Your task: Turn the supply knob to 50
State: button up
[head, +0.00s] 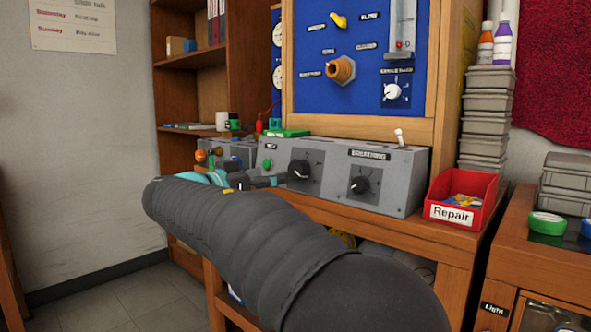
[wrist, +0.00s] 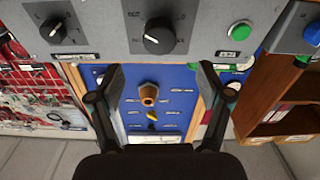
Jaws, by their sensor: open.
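A black knob (head: 299,169) sits on the front of the grey bench console, left of a second black knob (head: 360,185) under a label that seems to read "BREATHING". I cannot read which one is marked supply, nor the dial numbers. In the wrist view, seen upside down, the first knob (wrist: 158,36) lies ahead of the fingers, near the middle, and the second knob (wrist: 53,30) is further left. My gripper (head: 274,181) is close to the first knob in the head view. In the wrist view my gripper (wrist: 161,70) is open and empty, its fingers wide apart.
A green button (wrist: 240,31) is beside the first knob. A toggle switch (head: 399,137) stands on top of the console. A blue panel (head: 310,95) with a white knob (head: 392,91) rises behind. A red Repair bin (head: 489,189) stands right of the console.

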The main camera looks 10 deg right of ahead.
aim_at(294, 170)
jog(key=p+x, duration=0.1)
jog(key=x, duration=0.8)
jog(key=shift+d, duration=0.15)
jog(key=c, duration=1.2)
